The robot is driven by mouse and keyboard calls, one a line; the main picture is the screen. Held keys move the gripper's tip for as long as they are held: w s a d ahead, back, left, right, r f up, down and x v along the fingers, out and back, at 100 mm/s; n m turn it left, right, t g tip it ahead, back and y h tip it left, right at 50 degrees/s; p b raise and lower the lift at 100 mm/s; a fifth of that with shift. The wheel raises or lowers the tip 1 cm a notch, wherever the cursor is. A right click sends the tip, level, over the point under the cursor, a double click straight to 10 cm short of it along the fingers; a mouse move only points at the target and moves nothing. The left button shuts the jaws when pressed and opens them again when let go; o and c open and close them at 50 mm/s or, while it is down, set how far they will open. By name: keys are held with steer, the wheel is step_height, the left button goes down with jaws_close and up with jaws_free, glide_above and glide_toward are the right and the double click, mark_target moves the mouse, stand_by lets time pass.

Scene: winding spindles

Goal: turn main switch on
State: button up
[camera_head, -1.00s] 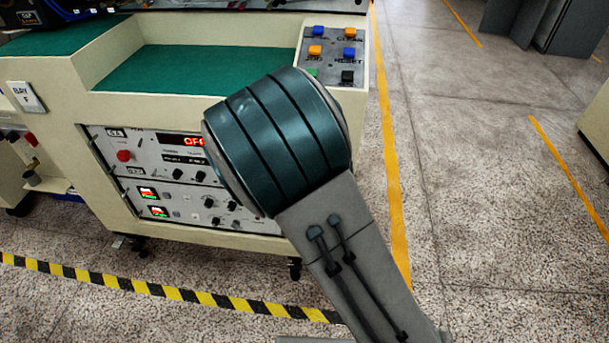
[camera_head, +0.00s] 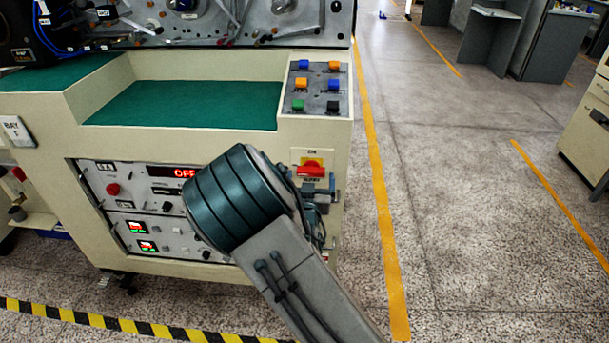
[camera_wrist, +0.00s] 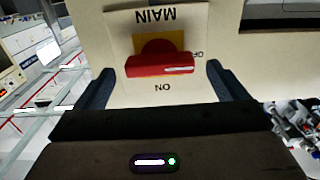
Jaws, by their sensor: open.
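The main switch (camera_head: 311,169) is a red handle on a yellow plate, on the front of the cream machine at the right corner. In the wrist view the red handle (camera_wrist: 160,65) lies level, its white mark at the end beside the "OFF" lettering; "ON" and "MAIN" read upside down there. My gripper (camera_wrist: 161,70) is open, with one dark finger on each side of the handle and gaps between. In the head view my gripper (camera_head: 318,190) is just below the switch, partly hidden by my arm. I cannot tell if it touches.
A control panel (camera_head: 184,210) with a red "OFF" display sits to the left. Coloured buttons (camera_head: 318,87) are on the sloped panel above the switch. A green worktop (camera_head: 185,103) lies behind.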

steer(key=shift+w, duration=1)
